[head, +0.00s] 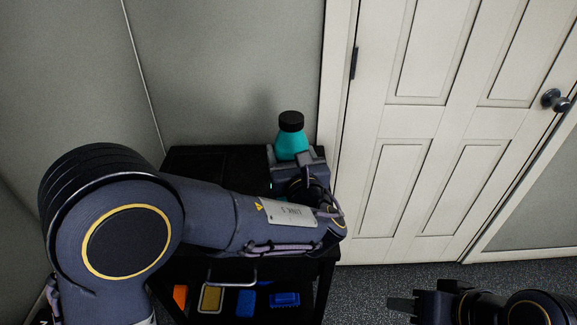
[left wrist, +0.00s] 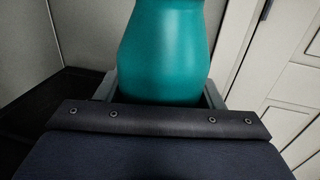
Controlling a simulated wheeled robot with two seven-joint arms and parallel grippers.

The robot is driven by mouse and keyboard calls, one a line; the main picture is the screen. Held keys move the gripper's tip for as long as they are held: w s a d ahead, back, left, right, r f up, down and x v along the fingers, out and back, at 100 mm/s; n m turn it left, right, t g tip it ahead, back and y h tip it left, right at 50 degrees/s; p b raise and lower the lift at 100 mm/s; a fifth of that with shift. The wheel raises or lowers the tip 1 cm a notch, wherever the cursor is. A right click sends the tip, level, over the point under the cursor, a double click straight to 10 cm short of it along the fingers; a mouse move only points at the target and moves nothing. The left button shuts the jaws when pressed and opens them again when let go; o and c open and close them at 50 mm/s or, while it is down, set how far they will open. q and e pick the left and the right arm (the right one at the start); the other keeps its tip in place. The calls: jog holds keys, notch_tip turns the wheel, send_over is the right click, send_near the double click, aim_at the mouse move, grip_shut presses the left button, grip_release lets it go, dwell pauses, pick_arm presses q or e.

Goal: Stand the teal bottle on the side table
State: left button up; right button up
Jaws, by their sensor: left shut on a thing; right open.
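The teal bottle (head: 291,143) with its black cap stands upright at the right end of the black side table (head: 215,161). My left gripper (head: 297,161) is shut on the bottle; the arm hides its lower part and base, so I cannot tell whether it touches the tabletop. In the left wrist view the teal body (left wrist: 165,50) fills the space between the two fingers. My right gripper (head: 403,305) is open and empty at the lower right, away from the table.
A lower shelf holds an orange item (head: 180,296), a yellow-rimmed item (head: 211,298) and blue items (head: 284,299). A white door (head: 410,130) stands right of the table, and grey walls (head: 225,70) are behind it. The tabletop's left part looks bare.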

pick_arm(q)
jog(key=shift+w+f, duration=0.2)
jog(key=shift+f, duration=0.55)
jog(key=shift+w+f, duration=0.25)
jog(key=shift+f, duration=0.5)
jog(key=shift+w+f, duration=0.2)
jog(key=shift+f, duration=0.55)
jog(key=shift+f+b, duration=0.1)
jog(key=shift+b, duration=0.25)
jog(key=shift+f, duration=0.15)
jog(key=o, duration=1)
